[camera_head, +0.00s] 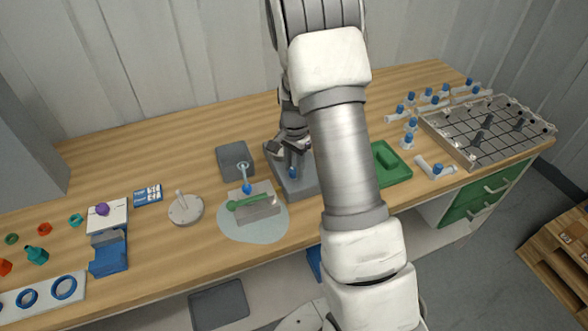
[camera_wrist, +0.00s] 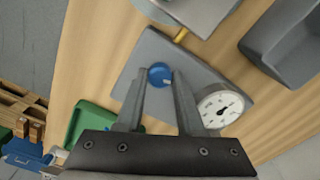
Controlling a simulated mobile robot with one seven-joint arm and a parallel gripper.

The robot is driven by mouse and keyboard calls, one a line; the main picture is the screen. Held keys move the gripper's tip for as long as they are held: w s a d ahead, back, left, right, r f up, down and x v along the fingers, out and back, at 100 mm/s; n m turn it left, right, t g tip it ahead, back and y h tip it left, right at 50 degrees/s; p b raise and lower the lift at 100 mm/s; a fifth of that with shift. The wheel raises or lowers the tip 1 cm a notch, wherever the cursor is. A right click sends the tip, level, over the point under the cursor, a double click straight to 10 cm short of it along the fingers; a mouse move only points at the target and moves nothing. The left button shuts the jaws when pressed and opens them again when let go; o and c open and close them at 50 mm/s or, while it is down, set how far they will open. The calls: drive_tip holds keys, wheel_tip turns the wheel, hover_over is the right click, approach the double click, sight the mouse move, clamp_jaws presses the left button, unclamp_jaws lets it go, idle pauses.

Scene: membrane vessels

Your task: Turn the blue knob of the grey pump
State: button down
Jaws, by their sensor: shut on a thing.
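The grey pump (camera_head: 301,188) stands on the table in the middle of the head view, partly hidden by my arm. In the wrist view the pump (camera_wrist: 151,50) lies under my gripper, with a round white gauge (camera_wrist: 220,105) at its right. The blue knob (camera_wrist: 159,73) sits between the two fingertips of my gripper (camera_wrist: 161,79). The knob also shows as a small blue spot in the head view (camera_head: 292,172). My gripper is shut on the knob, one finger on each side. A short brass fitting (camera_wrist: 181,35) sticks out of the pump's edge.
A green tray (camera_head: 391,166) lies right of the pump. A grey block with a green-handled piece (camera_head: 255,205) stands on a pale round mat (camera_head: 233,228) to the left. A grey box (camera_head: 235,160) stands behind it. A rack (camera_head: 490,130) and several blue-capped vessels fill the right end.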

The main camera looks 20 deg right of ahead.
drive_tip(key=n+b, duration=0.1)
drive_tip(key=n, duration=0.2)
drive_tip(key=shift+n, duration=0.4)
drive_tip(key=n+b, duration=0.1)
drive_tip(key=n, duration=0.2)
drive_tip(key=shift+n, duration=0.3)
drive_tip(key=n+b, duration=0.1)
drive_tip(key=n, duration=0.2)
drive_tip(key=shift+n, duration=2.1)
drive_tip(key=c, duration=0.5)
unclamp_jaws()
